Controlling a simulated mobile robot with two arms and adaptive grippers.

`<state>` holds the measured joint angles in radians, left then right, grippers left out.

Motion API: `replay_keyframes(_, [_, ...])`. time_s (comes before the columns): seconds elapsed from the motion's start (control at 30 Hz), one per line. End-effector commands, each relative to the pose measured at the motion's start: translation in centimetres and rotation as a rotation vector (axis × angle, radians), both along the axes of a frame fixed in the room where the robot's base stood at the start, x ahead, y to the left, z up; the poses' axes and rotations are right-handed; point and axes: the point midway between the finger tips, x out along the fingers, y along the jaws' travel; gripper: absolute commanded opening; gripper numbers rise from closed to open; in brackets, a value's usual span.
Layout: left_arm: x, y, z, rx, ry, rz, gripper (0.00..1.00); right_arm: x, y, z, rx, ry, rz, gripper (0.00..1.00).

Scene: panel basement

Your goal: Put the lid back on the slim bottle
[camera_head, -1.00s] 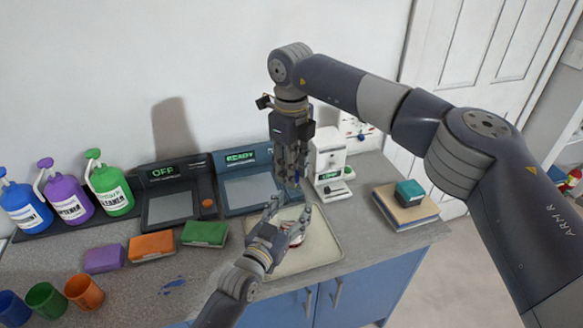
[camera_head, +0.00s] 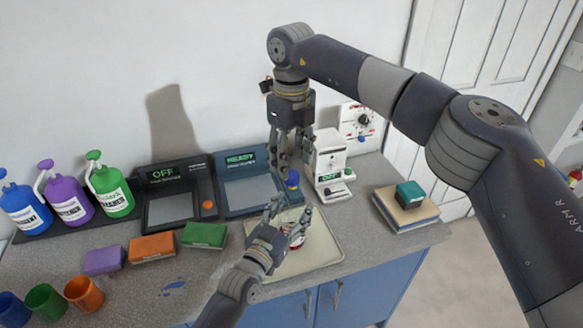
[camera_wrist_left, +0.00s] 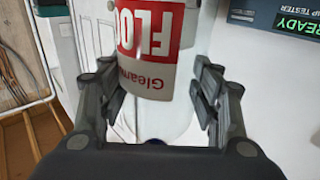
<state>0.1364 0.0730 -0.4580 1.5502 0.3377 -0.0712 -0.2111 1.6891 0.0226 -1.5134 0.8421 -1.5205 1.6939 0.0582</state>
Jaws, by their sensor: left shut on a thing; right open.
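The slim bottle (camera_head: 297,240) has a red and white label and stands over the tray, partly hidden by my left gripper. My left gripper (camera_head: 290,212) is shut on it. In the left wrist view, the bottle (camera_wrist_left: 160,60) lies between the two fingers (camera_wrist_left: 160,105), its lettering upside down. A small blue piece with a yellow band, apparently the lid (camera_head: 293,180), shows above my left gripper. My right gripper (camera_head: 292,172) is open, with its fingertips pointing down around or just above that piece. I cannot tell whether the lid is seated on the bottle.
The shallow tray (camera_head: 325,250) lies near the counter's front edge. Behind it are a tester reading READY (camera_head: 245,190) and a white device (camera_head: 331,160). Coloured sponges (camera_head: 152,247), cups (camera_head: 84,294) and spray bottles (camera_head: 68,203) are left. Books with a teal box (camera_head: 410,195) are right.

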Motion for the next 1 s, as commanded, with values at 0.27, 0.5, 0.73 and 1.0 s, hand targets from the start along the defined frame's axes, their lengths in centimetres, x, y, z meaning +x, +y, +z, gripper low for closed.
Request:
replay_keyframes(0.27, [0.0,0.0,-0.1,0.000,0.001,0.000,0.00,0.0,0.1,5.9,0.001,-0.002,0.000,0.50])
replay_keyframes(0.5, [0.0,0.0,-0.1,0.000,0.001,0.000,0.00,0.0,0.0,8.2,-0.001,-0.001,0.000,0.50])
replay_keyframes(0.73, [0.0,0.0,-0.1,0.000,0.001,0.000,0.00,0.0,0.0,8.3,-0.001,0.000,0.000,0.50])
replay_keyframes(1.0, [0.0,0.0,0.0,0.000,0.001,0.000,0.81,0.0,0.0,8.3,-0.001,0.000,0.000,0.50])
